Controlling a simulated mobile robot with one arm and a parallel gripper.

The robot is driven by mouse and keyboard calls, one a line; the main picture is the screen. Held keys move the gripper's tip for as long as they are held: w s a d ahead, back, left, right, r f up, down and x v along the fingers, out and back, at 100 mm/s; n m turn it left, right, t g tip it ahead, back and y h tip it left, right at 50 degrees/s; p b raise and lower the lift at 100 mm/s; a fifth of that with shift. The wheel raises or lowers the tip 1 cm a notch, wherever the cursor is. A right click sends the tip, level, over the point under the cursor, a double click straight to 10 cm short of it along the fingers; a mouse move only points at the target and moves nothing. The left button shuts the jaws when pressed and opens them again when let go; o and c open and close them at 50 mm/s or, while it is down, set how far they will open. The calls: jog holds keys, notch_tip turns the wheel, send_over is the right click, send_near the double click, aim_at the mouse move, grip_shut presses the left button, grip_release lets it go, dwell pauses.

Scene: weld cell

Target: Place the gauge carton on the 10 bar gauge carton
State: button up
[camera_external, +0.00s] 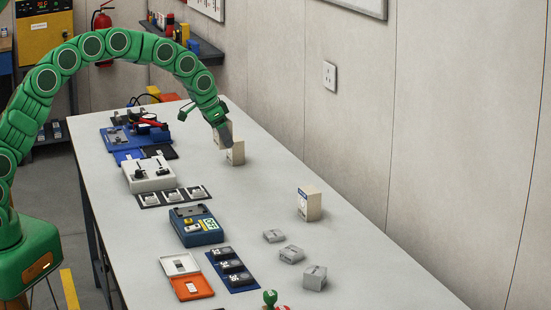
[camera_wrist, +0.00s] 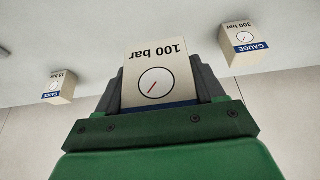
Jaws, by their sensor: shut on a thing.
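My gripper (camera_external: 228,140) is shut on a cream carton marked 100 bar (camera_wrist: 160,75), with a dial printed on its face. The 10 bar gauge carton (camera_wrist: 60,87) is at the left in the wrist view, apart from my gripper. In the external view it appears to be the carton standing closer to the camera (camera_external: 310,205), with a clear top.
Grey blocks (camera_external: 291,254) lie in front of the 10 bar carton. A blue device (camera_external: 196,226) and trays line the left side. The table between the cartons is clear.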

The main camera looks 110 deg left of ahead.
jog(key=shift+s+d, duration=0.15)
jog(key=shift+d, duration=0.1)
jog(key=w+d+r, duration=0.4)
jog(key=w+d, duration=0.5)
jog(key=w, duration=0.1)
jog(key=w+d+r, duration=0.5)
jog(key=w+d, duration=0.4)
jog(key=w, duration=0.2)
send_near(315, 189)
jog(key=shift+w+a+f, duration=0.55)
jog(key=shift+a+f, duration=0.25)
jog(key=shift+a, duration=0.05)
jog(key=shift+w+a+f, duration=0.1)
jog(key=shift+w+f, duration=0.05)
jog(key=shift+f, duration=0.05)
jog(key=shift+f, duration=0.1)
jog(key=shift+f, duration=1.5)
